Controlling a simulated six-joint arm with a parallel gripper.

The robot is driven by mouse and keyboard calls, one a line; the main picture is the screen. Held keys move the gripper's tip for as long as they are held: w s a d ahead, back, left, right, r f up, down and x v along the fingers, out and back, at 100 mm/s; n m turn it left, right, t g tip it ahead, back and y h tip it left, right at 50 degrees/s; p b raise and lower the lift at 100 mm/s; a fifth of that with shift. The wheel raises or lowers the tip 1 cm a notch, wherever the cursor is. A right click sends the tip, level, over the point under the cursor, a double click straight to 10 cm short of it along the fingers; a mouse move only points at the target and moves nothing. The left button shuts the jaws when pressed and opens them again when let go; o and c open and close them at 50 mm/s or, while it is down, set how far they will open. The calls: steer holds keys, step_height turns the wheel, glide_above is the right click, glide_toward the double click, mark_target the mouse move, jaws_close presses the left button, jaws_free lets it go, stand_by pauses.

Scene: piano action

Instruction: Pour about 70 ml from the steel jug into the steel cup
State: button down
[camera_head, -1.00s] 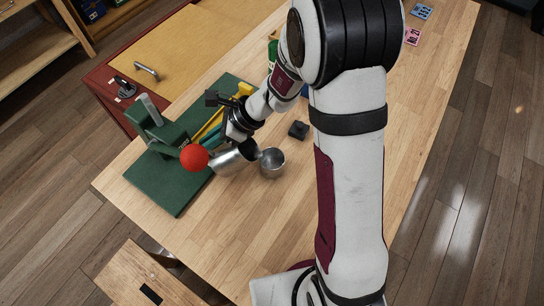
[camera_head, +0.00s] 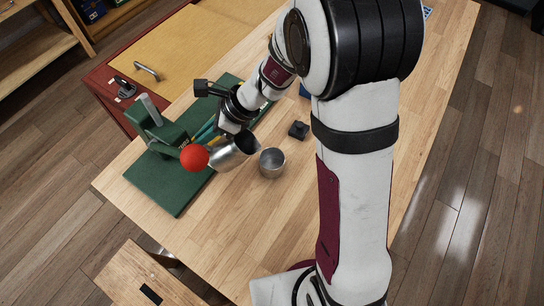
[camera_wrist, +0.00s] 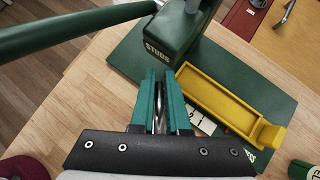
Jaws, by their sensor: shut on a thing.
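The steel jug (camera_head: 228,153) is tilted above the table in the head view, its dark mouth facing up and right toward the cup. The steel cup (camera_head: 272,165) stands upright on the table just right of the jug. They look slightly apart, and no stream shows. My gripper (camera_head: 228,128) is at the jug's upper side, shut on it. In the wrist view its teal fingers (camera_wrist: 161,104) close on a thin shiny metal part; most of the jug is hidden there. The liquid levels cannot be made out.
A green press (camera_head: 165,132) on a green base (camera_head: 170,198) stands left of the jug; its red lever knob (camera_head: 194,157) appears right beside the jug. A yellow tray (camera_wrist: 215,100) lies on the base. A small black block (camera_head: 298,130) sits behind the cup. The front table is clear.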

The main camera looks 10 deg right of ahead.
steer(key=a+r+h, duration=0.4)
steer(key=w+a+r+g+h, duration=0.1)
steer(key=a+r+h, duration=0.1)
steer(key=shift+a+r, duration=0.1)
steer(key=shift+w+a+r+h, duration=0.1)
steer(key=shift+a+r+h, duration=0.2)
steer(key=shift+h, duration=0.3)
steer(key=shift+a+r+h, duration=0.2)
steer(key=shift+r+h, duration=0.05)
steer(key=shift+h, duration=0.35)
stand_by(0.4)
